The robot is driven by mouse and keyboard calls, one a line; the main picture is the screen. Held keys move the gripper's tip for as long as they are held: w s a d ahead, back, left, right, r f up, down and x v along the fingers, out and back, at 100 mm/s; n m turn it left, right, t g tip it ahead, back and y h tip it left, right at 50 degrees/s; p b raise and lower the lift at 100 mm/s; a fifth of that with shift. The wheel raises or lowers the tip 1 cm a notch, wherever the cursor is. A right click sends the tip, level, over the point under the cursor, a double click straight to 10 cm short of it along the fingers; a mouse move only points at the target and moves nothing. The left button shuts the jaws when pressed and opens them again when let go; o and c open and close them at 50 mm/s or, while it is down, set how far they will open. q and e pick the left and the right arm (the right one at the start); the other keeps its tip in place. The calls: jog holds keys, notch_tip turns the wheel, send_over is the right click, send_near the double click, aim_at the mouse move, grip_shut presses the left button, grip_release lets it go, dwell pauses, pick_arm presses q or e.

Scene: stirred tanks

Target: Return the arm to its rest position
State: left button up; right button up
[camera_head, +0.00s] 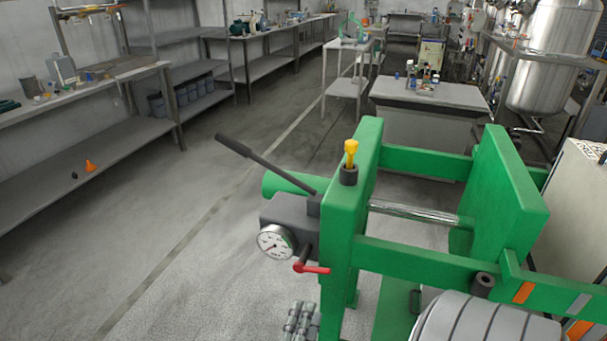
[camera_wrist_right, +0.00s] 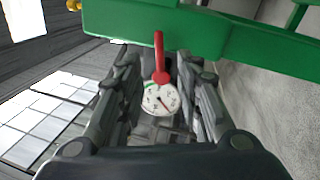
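My right gripper (camera_head: 303,318) shows at the bottom of the head view, low in front of the green press frame and below its red-handled valve (camera_head: 311,268). In the right wrist view, the two fingers of the right gripper (camera_wrist_right: 160,95) stand apart with a clear gap and hold nothing. The red handle (camera_wrist_right: 160,60) and the white dial gauge (camera_wrist_right: 160,99) appear beyond the fingers, between them; I see no contact. Part of the right arm is hidden. My left gripper is not in view.
The green frame (camera_head: 500,185) is close by, with a gauge (camera_head: 275,241), a dark lever (camera_head: 262,164) sticking out left and a yellow-topped fitting (camera_head: 350,155). Shelving (camera_head: 80,170) lines the left wall. The floor (camera_head: 150,215) between is mostly clear; a small orange cone (camera_head: 90,166) stands on the lower shelf.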

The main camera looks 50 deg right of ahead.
jog(key=s+f+n+g+y, duration=0.1)
jog(key=s+f+y, duration=0.15)
jog(key=f, duration=0.75)
jog(key=s+f+n+g+y+p, duration=0.15)
jog(key=f+y, duration=0.25)
jog(key=f, duration=0.6)
jog(key=s+f+n+g+y, duration=0.1)
jog(key=f+y, duration=0.2)
jog(key=f, duration=0.6)
pick_arm(q)
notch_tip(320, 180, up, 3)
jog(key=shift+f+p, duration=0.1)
jog(key=shift+p, duration=0.65)
pick_arm(e)
jog(key=s+a+f+m+g+y, duration=0.2)
jog(key=s+a+f+m+y, duration=0.2)
jog(key=s+f, duration=0.4)
jog(key=s+a+f+m+g+y, duration=0.2)
jog(key=s+a+f+m+y, duration=0.3)
jog(key=s+f, duration=0.4)
jog(key=s, duration=0.3)
jog(key=shift+s+a, duration=0.25)
jog(key=shift+a, duration=0.05)
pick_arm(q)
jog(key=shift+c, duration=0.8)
pick_arm(e)
jog(key=shift+f, duration=0.1)
